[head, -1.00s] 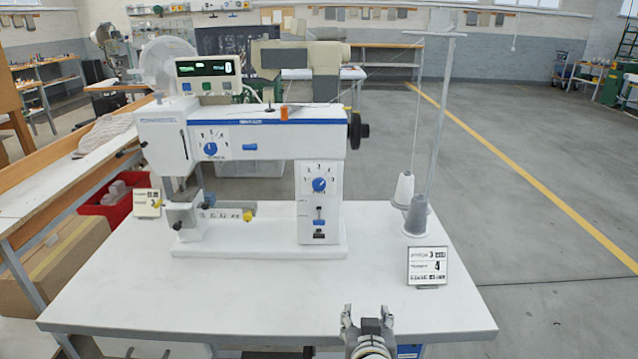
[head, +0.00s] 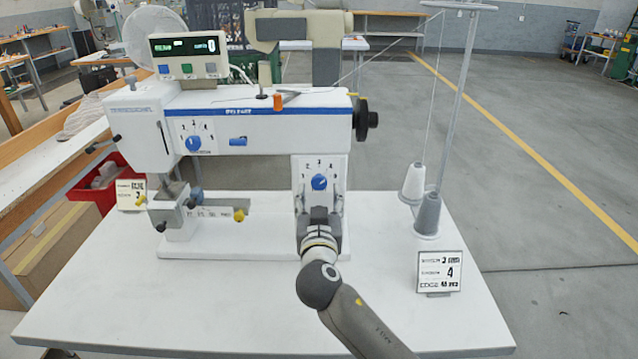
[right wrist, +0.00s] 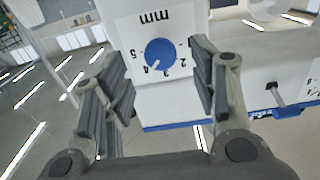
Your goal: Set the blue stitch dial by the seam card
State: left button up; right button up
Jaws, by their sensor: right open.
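The blue stitch dial (head: 319,182) is on the front of the white machine's column. In the right wrist view the dial (right wrist: 160,52) is upside down under a millimetre scale; I cannot surely read its setting. The seam card (head: 440,272) stands at the right of the table. Its upper line seems to read 3 and its middle line 4. My right gripper (head: 319,217) is open and empty, just below and in front of the dial. In the wrist view its fingers (right wrist: 160,80) are on either side of the dial, apart from it. My left gripper is not in view.
A second blue dial (head: 193,143) is on the machine's head, left. Two thread cones (head: 428,214) on a stand are right of the column. A small card (head: 130,193) stands at the left. The white table (head: 200,310) is clear in front.

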aim_at(319, 185)
jog(key=w, duration=0.3)
jog(key=shift+w+r, duration=0.15)
jog(key=shift+w, duration=0.4)
jog(key=shift+w+p, duration=0.3)
jog(key=shift+w, duration=0.15)
jog(key=c, duration=0.8)
jog(key=shift+c, duration=1)
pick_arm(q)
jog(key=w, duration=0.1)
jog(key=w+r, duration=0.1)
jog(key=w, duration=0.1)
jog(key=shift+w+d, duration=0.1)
